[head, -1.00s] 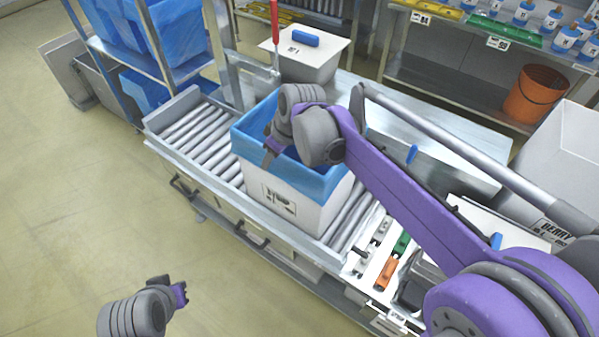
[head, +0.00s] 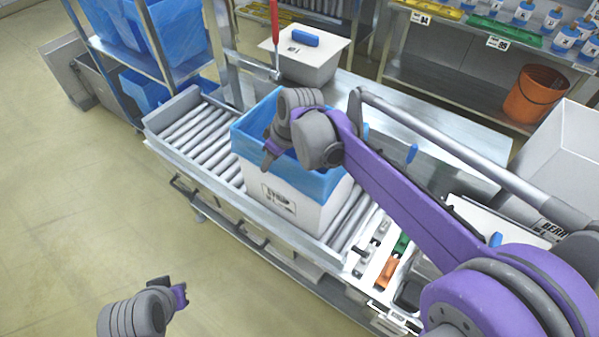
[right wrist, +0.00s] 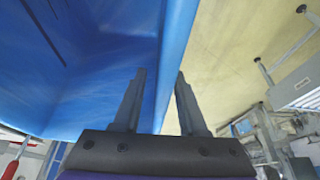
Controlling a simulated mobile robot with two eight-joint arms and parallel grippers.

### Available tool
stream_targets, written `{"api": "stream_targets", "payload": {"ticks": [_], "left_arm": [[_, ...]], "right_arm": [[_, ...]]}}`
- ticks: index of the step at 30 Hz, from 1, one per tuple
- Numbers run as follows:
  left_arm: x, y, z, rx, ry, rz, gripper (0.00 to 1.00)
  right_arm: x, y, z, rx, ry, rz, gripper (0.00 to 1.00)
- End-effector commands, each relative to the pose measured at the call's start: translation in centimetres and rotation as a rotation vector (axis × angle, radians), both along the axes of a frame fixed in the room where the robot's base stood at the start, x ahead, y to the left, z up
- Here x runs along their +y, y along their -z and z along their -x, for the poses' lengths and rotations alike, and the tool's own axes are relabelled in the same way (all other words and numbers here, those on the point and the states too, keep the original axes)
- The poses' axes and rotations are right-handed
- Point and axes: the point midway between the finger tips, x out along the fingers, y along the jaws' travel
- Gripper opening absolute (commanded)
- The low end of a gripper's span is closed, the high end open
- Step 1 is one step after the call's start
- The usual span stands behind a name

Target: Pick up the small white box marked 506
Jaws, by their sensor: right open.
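I cannot read the number 506 on any box. A white box (head: 268,197) with a dark printed label, too small to read, stands on the roller conveyor. A blue liner (head: 322,182) lines it and folds over its rim. My right gripper (head: 268,161) is open at the near left rim of this box. In the right wrist view its two fingers (right wrist: 161,74) stand apart, with the edge of the blue liner (right wrist: 100,70) showing between them. Contact cannot be told. My left gripper (head: 184,294) is over the floor, far from the box; its jaws are too small to judge.
A lidded grey-white bin (head: 306,66) with a blue handle stands behind the box. Conveyor rollers (head: 195,140) are clear on the left. A tray of coloured tools (head: 385,272) lies at the right end. An orange bucket (head: 536,95) sits on the back shelf.

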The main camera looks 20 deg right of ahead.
Motion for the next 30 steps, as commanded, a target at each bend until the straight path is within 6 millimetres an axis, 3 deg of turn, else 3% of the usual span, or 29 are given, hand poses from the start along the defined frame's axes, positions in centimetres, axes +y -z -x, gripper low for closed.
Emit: {"api": "stream_targets", "payload": {"ticks": [3, 9, 10, 30], "left_arm": [[0.00, -0.02, -0.01, 0.000, 0.000, 0.000, 0.00], [0.00, -0.01, 0.00, 0.000, 0.000, 0.000, 0.00], [0.00, -0.01, 0.00, 0.000, 0.000, 0.000, 0.00], [0.00, -0.01, 0.00, 0.000, 0.000, 0.000, 0.00]], "right_arm": [[0.00, -0.01, -0.01, 0.000, 0.000, 0.000, 0.38], [0.00, -0.02, 0.00, 0.000, 0.000, 0.000, 0.02], [0.00, -0.02, 0.00, 0.000, 0.000, 0.000, 0.00], [0.00, -0.02, 0.00, 0.000, 0.000, 0.000, 0.00]]}}
